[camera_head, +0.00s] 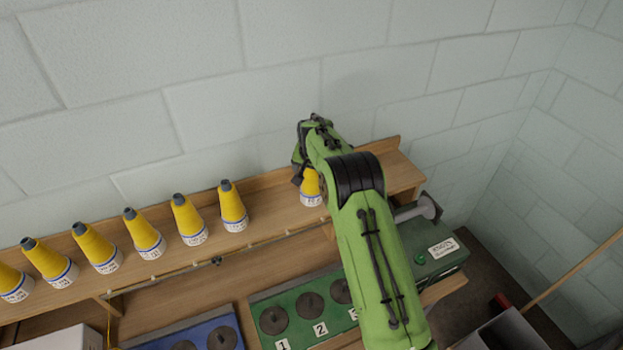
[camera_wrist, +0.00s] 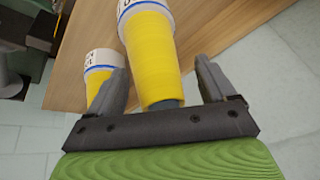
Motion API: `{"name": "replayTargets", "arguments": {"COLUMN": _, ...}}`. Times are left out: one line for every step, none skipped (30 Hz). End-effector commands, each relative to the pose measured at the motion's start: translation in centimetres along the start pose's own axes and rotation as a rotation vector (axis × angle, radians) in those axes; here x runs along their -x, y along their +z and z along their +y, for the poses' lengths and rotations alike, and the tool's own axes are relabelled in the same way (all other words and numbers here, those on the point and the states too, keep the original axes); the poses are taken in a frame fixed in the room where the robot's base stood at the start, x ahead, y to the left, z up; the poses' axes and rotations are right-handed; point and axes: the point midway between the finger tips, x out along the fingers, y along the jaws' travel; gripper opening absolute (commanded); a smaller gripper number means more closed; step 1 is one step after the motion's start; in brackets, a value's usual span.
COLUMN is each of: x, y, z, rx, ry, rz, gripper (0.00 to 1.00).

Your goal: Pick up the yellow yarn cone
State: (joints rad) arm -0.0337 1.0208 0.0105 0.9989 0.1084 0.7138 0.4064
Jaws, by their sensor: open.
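A yellow yarn cone (camera_head: 311,187) with a white and blue labelled base stands on the wooden shelf at the right, partly covered by my gripper (camera_head: 304,165). In the wrist view a yellow cone (camera_wrist: 151,55) lies between the two spread fingers of my gripper (camera_wrist: 160,68), its grey tip close to the gripper body. The fingers are open on either side of it, and I cannot tell whether either touches it. A second yellow cone (camera_wrist: 98,80) is just outside the left finger, partly hidden by it.
Several more yellow cones, such as this one (camera_head: 232,207), stand in a row along the shelf (camera_head: 268,232) to the left. The wall (camera_head: 260,110) is close behind. A green box (camera_head: 437,255) and a numbered green panel (camera_head: 300,312) are below.

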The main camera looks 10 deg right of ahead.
Motion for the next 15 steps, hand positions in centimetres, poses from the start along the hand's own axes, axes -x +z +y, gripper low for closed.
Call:
{"name": "replayTargets", "arguments": {"x": -0.03, "y": 0.02, "z": 0.00, "rx": 0.000, "ry": 0.000, "rz": 0.000, "gripper": 0.84}}
{"name": "replayTargets", "arguments": {"x": -0.04, "y": 0.03, "z": 0.01, "rx": 0.000, "ry": 0.000, "rz": 0.000, "gripper": 0.84}}
{"name": "replayTargets", "arguments": {"x": -0.05, "y": 0.04, "z": 0.00, "rx": 0.000, "ry": 0.000, "rz": 0.000, "gripper": 0.82}}
{"name": "replayTargets", "arguments": {"x": -0.05, "y": 0.05, "z": 0.00, "rx": 0.000, "ry": 0.000, "rz": 0.000, "gripper": 0.77}}
{"name": "replayTargets", "arguments": {"x": -0.05, "y": 0.05, "z": 0.00, "rx": 0.000, "ry": 0.000, "rz": 0.000, "gripper": 0.73}}
{"name": "replayTargets", "arguments": {"x": -0.06, "y": 0.06, "z": 0.00, "rx": 0.001, "ry": 0.000, "rz": 0.000, "gripper": 0.67}}
{"name": "replayTargets", "arguments": {"x": -0.05, "y": 0.06, "z": 0.00, "rx": 0.001, "ry": 0.000, "rz": 0.000, "gripper": 0.62}}
{"name": "replayTargets", "arguments": {"x": -0.05, "y": 0.07, "z": -0.01, "rx": 0.001, "ry": 0.000, "rz": -0.001, "gripper": 0.58}}
{"name": "replayTargets", "arguments": {"x": -0.06, "y": 0.07, "z": -0.01, "rx": 0.001, "ry": -0.001, "rz": -0.001, "gripper": 0.51}}
{"name": "replayTargets", "arguments": {"x": -0.06, "y": 0.08, "z": -0.01, "rx": 0.001, "ry": -0.001, "rz": -0.001, "gripper": 0.47}}
{"name": "replayTargets", "arguments": {"x": -0.06, "y": 0.08, "z": -0.02, "rx": 0.001, "ry": -0.001, "rz": -0.001, "gripper": 0.42}}
{"name": "replayTargets", "arguments": {"x": -0.06, "y": 0.08, "z": -0.02, "rx": 0.001, "ry": -0.001, "rz": -0.001, "gripper": 0.36}}
{"name": "replayTargets", "arguments": {"x": -0.07, "y": 0.09, "z": -0.02, "rx": 0.001, "ry": -0.001, "rz": -0.001, "gripper": 0.32}}
{"name": "replayTargets", "arguments": {"x": -0.07, "y": 0.09, "z": -0.03, "rx": 0.001, "ry": -0.001, "rz": -0.001, "gripper": 0.28}}
{"name": "replayTargets", "arguments": {"x": -0.03, "y": 0.04, "z": -0.04, "rx": 0.001, "ry": -0.001, "rz": 0.000, "gripper": 0.28}}
